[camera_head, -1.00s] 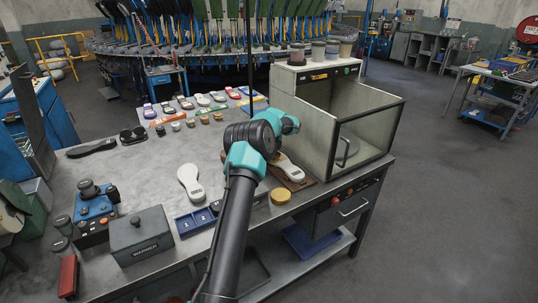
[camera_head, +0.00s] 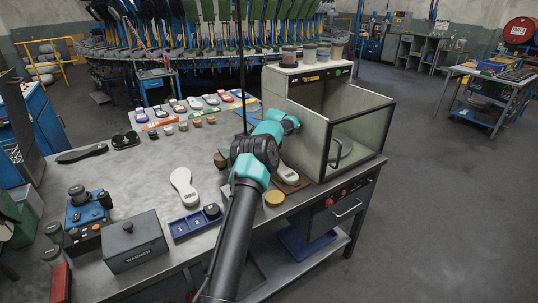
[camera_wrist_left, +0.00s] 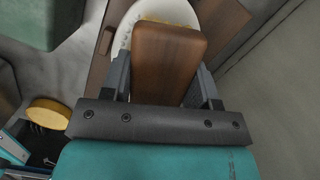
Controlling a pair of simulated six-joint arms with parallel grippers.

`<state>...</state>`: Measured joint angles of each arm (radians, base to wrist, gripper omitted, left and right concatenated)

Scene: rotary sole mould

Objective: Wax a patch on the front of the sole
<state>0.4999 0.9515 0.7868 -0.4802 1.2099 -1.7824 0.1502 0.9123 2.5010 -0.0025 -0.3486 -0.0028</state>
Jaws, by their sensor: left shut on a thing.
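A pale sole (camera_head: 287,173) lies on a brown board (camera_head: 303,182) at the right of the bench, beside the glass-walled cabinet. In the left wrist view the sole (camera_wrist_left: 124,32) shows beneath a brown wooden block (camera_wrist_left: 168,58) with a yellowish edge at its far end. My left gripper (camera_wrist_left: 164,78) is shut on this block and holds it over the sole. Whether the block touches the sole cannot be told. My arm hides the gripper in the head view. A round yellow pad or tin (camera_head: 274,199) stands near the bench's front edge. My right gripper is not in view.
The open-topped cabinet (camera_head: 350,140) stands close on the right. Another pale sole (camera_head: 184,187), a blue tray (camera_head: 190,226) and a grey warmer box (camera_head: 135,243) are on the left.

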